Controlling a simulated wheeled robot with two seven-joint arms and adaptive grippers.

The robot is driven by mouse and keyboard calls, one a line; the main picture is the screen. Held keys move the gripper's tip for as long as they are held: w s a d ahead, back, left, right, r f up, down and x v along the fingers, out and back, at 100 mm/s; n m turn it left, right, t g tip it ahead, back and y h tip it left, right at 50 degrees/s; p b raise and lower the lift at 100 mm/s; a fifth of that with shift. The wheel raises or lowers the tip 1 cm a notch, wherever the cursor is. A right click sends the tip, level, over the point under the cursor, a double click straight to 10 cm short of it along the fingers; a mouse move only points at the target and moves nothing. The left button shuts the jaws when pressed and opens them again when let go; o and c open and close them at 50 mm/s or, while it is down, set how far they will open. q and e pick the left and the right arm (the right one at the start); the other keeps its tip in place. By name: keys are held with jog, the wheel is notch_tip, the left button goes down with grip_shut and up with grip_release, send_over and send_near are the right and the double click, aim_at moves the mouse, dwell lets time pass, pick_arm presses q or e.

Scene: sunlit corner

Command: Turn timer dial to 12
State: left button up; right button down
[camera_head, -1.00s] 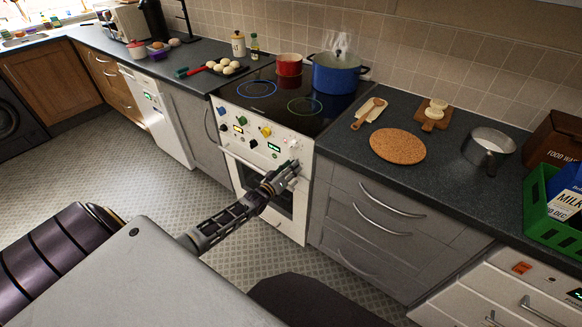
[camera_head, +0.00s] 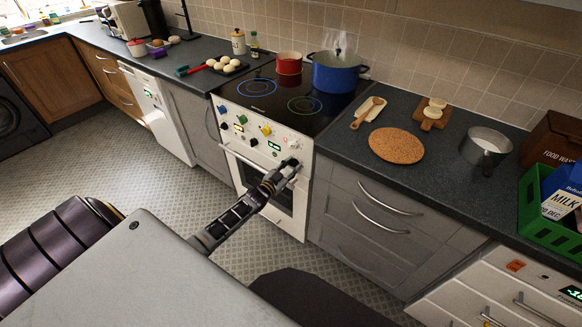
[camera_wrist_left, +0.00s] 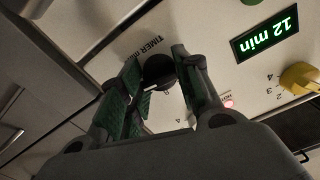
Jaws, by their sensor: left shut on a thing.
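The timer dial (camera_wrist_left: 158,72) is a dark round knob on the white stove panel, beside the printed words "TIMER min" in the left wrist view. The green display (camera_wrist_left: 266,34) reads "12 min", upside down in that view; it also shows small on the stove front in the head view (camera_head: 274,146). My left gripper (camera_wrist_left: 160,82) has its green-padded fingers on both sides of the dial and is shut on it. In the head view my left gripper (camera_head: 290,165) is at the right end of the panel and hides the dial. My right gripper is not in view.
The white stove (camera_head: 265,190) has other coloured knobs, including a yellow knob (camera_wrist_left: 299,77) near the display. The oven handle (camera_head: 240,162) lies just below the panel. A blue pot (camera_head: 336,76) and red pot (camera_head: 289,65) stand on the hob. Grey drawers (camera_head: 365,215) are to the right.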

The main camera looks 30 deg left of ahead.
pick_arm(q)
jog(key=shift+f+m, duration=0.1)
jog(key=shift+m, duration=0.2)
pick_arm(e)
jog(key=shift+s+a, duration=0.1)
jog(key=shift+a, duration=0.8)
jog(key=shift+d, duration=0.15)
pick_arm(q)
jog(key=o, duration=0.7)
jog(key=shift+o, duration=1.8)
jog(key=s, duration=1.2)
jog(key=shift+a, duration=0.45)
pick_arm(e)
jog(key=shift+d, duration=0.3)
